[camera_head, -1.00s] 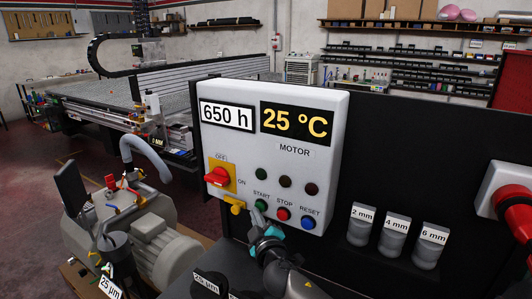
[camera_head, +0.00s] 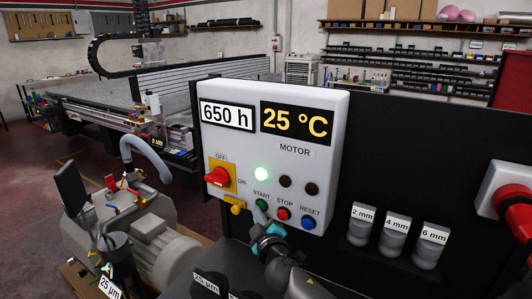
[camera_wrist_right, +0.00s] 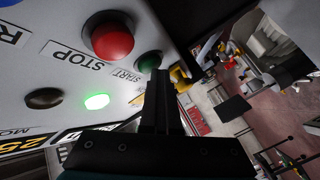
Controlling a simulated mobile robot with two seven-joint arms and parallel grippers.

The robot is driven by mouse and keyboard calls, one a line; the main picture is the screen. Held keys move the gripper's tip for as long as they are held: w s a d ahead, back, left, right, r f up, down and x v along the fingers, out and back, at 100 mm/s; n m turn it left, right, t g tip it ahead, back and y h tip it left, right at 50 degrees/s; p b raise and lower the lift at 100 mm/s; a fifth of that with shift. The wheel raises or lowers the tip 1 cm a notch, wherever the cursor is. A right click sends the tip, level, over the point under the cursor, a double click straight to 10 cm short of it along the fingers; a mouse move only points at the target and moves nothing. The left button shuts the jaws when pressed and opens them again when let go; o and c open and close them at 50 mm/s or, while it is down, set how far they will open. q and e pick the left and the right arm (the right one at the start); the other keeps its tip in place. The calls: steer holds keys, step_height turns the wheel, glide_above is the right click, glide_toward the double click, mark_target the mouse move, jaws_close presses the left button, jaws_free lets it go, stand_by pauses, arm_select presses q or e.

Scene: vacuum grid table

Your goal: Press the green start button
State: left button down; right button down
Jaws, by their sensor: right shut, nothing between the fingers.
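The green start button (camera_head: 262,205) is at the lower left of the white control box (camera_head: 322,110), above the label-free lower edge and under the word START. It also shows in the right wrist view (camera_wrist_right: 149,61), partly hidden by my fingertips. My right gripper (camera_head: 258,220) is shut and empty, its tips just below and in front of the button. In the right wrist view the closed fingers (camera_wrist_right: 158,78) point at the button's edge; I cannot tell whether they touch it. The green lamp (camera_head: 261,174) above START is lit. My left gripper is not in view.
The red stop button (camera_head: 283,214) and blue reset button (camera_head: 308,222) sit close to the right of the green one. A red rotary switch (camera_head: 217,177) on a yellow plate is to the left. Grey labelled blocks (camera_head: 395,235) stand further right.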

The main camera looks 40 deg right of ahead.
steer(key=shift+s+a, duration=0.2)
steer(key=shift+a, duration=0.1)
steer(key=s+a, duration=0.2)
steer(key=a, duration=0.3)
steer(key=shift+a, duration=0.3)
steer(key=shift+s, duration=0.1)
stand_by(0.9)
